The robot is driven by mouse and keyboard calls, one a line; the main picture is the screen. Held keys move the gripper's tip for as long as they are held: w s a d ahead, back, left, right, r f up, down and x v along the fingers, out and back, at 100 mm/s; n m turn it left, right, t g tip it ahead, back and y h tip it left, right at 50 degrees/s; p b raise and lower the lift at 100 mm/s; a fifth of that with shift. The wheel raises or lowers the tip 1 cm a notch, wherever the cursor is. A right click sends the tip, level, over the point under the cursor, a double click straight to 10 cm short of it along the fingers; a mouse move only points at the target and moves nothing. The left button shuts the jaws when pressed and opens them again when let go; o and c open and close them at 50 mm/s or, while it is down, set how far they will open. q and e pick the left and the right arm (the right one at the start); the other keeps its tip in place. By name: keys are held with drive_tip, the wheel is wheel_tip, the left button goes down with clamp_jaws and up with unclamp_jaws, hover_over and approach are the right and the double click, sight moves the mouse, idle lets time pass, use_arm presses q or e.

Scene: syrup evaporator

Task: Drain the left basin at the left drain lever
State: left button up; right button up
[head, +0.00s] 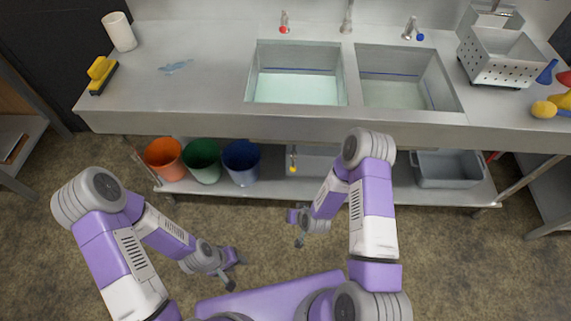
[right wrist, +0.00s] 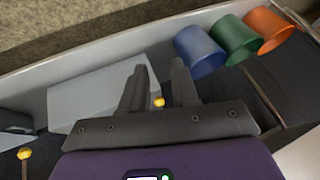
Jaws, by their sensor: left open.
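The left basin (head: 297,88) holds pale greenish water in the head view. The left drain lever (head: 293,165) has a yellow knob and hangs below the sink front under that basin. In the right wrist view a yellow knob, seemingly the same lever (right wrist: 158,102), shows between my right gripper's fingers, beyond them and apparently untouched. My right gripper (right wrist: 158,66) is open and empty. In the head view it is below and in front of the lever. My left gripper (head: 236,272) is open and empty, low over the floor at the left.
The right basin (head: 400,93) is beside the left one. Another yellow knob (right wrist: 24,153) shows in the right wrist view. Orange (head: 165,158), green (head: 202,160) and blue (head: 241,162) buckets and a grey tub (head: 448,168) stand on the lower shelf.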

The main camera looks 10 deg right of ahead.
drive_tip(key=w+d+f+t+h+b, duration=0.25)
drive_tip(key=w+f+t, duration=0.25)
drive_tip(key=w, duration=0.4)
drive_tip(key=n+t+h+b, duration=0.1)
drive_tip(key=n+t+b, duration=0.1)
drive_tip(key=t, duration=0.5)
approach(293, 166)
drive_tip(key=w, duration=0.3)
drive_tip(key=w+b, duration=0.1)
drive_tip(key=w, duration=0.1)
drive_tip(key=w+b, duration=0.1)
drive_tip(key=w, duration=0.3)
drive_tip(key=shift+d+f+b, duration=0.15)
drive_tip(key=shift+d+b, duration=0.25)
use_arm(q)
wheel_tip(293, 166, down, 9)
drive_tip(key=shift+r, duration=0.15)
use_arm(e)
drive_tip(key=shift+w, duration=0.8)
clamp_jaws()
